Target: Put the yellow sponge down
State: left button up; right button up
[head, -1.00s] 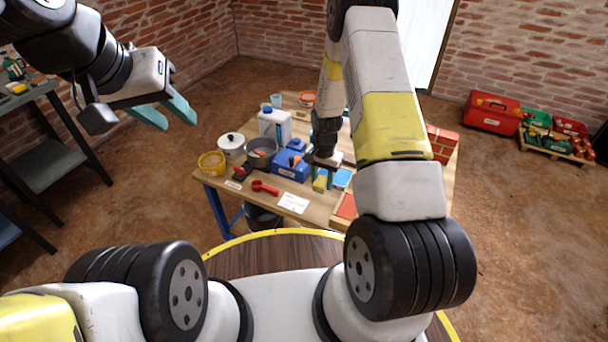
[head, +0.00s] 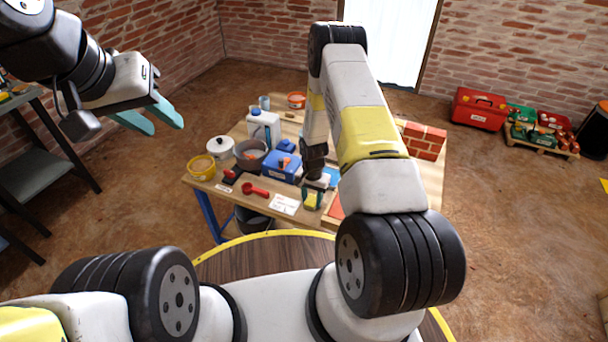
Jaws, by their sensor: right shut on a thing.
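The yellow sponge (head: 312,201) is between the teal fingers of my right gripper (head: 313,197), which is shut on it. The fingers point down over the front part of the wooden workbench (head: 235,208), right of a white card (head: 286,204). I cannot tell whether the sponge touches the bench top. My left gripper (head: 154,119) is open and empty, raised in the air at the upper left, well away from the bench.
Bricks (head: 424,141) stand at the right. My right arm hides part of the bench.

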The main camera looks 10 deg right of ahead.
jog(key=o, duration=1)
jog(key=shift+o, duration=0.2)
notch_tip(320, 180, up, 12)
notch_tip(320, 180, up, 12)
jog(key=n+t, duration=0.1)
send_over(312, 199)
jog(key=s+r+n+t+y, duration=0.15)
jog(key=s+r, duration=0.25)
jog(key=r, duration=1)
jog(key=s+a+r+n+t, duration=0.1)
jog(key=s+r+n+t, duration=0.1)
jog(key=s+r, duration=0.6)
jog(key=s+a+r+n+t, duration=0.1)
jog(key=s+r+n, duration=0.2)
jog(key=s+r, duration=0.5)
jog(key=s, duration=0.4)
jog(key=shift+s+a+t+y, duration=0.2)
jog(key=shift+s+t+y, duration=0.1)
jog(key=shift+t+y, duration=0.05)
